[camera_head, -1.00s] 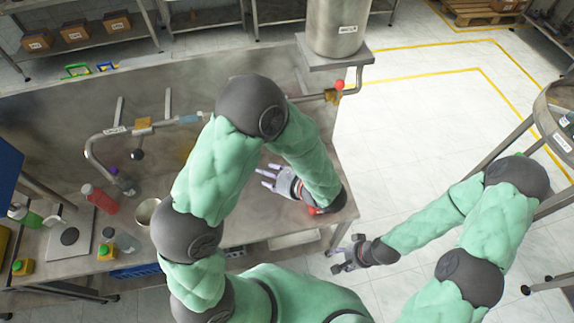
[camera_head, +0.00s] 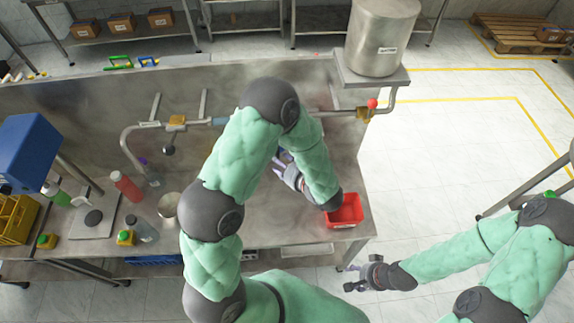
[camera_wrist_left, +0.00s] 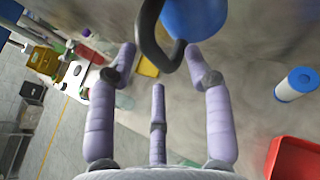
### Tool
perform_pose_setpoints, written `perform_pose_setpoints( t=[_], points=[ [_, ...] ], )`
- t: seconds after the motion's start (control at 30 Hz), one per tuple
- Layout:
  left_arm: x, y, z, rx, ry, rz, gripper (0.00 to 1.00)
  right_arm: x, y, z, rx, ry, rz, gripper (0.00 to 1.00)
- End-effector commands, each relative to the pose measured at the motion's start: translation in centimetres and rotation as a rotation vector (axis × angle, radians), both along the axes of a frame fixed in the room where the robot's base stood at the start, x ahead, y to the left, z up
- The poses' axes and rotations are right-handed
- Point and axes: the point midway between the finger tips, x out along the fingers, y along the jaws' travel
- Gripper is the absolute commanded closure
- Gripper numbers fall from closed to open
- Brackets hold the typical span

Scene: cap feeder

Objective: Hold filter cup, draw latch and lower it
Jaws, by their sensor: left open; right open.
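In the left wrist view, a blue rounded cup (camera_wrist_left: 195,15), seemingly the filter cup, shows at the top edge, partly cut off. A black bent bar (camera_wrist_left: 150,38), perhaps the latch, loops beside it. In the head view my left gripper (camera_head: 286,168) is over the steel table, partly hidden by my forearm, which also hides the cup. My right gripper (camera_head: 368,276) is open and empty, off the table's front right corner.
A blue-and-white cartridge (camera_wrist_left: 296,84) stands right of my left gripper. A red bin (camera_head: 345,212) sits at the table's right front corner. A pipe (camera_head: 150,125) with valves runs across the back; a steel tank (camera_head: 383,38) stands at the back right. Bottles and a scale (camera_head: 95,216) are on the left.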

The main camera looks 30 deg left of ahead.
Motion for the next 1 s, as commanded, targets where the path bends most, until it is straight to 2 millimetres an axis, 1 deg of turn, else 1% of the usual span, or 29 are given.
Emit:
perform_pose_setpoints(
  t=[0.13, 0.43, 0.47, 0.5, 0.57, 0.6, 0.63, 0.9, 1.0],
  points=[
    [0.29, 0.67, -0.29, 0.0, -0.001, 0.0, 0.49, 0.0, 0.0, 0.15, 0.0, 0.0, 0.0, 0.47],
    [0.36, 0.78, -0.37, 0.0, -0.001, 0.0, 0.49, 0.0, 0.0, 0.15, 0.0, 0.0, 0.0, 0.47],
    [0.36, 0.77, -0.36, 0.0, 0.0, -0.001, 0.54, 0.0, 0.0, 0.15, 0.0, 0.0, 0.0, 0.47],
    [0.36, 0.77, -0.36, 0.0, 0.0, 0.0, 0.66, 0.0, 0.0, 0.15, 0.0, 0.0, 0.0, 0.47],
    [0.36, 0.77, -0.36, 0.0, 0.0, 0.0, 0.82, 0.0, 0.0, 0.15, 0.0, 0.0, 0.0, 0.47],
    [0.35, 0.77, -0.36, 0.0, 0.0, 0.0, 0.94, 0.0, 0.0, 0.15, 0.0, 0.0, 0.0, 0.47],
    [0.35, 0.77, -0.36, 0.0, 0.0, 0.0, 1.0, 0.0, 0.0, 0.15, 0.0, 0.0, 0.0, 0.47],
    [0.32, 0.76, -0.39, -0.001, 0.001, 0.0, 1.0, 0.06, 0.01, 0.15, 0.0, -0.004, 0.004, 0.48],
    [0.31, 0.76, -0.4, -0.001, 0.001, 0.0, 1.0, 0.65, 0.07, 0.23, -0.001, -0.039, 0.042, 0.48]
  ],
)
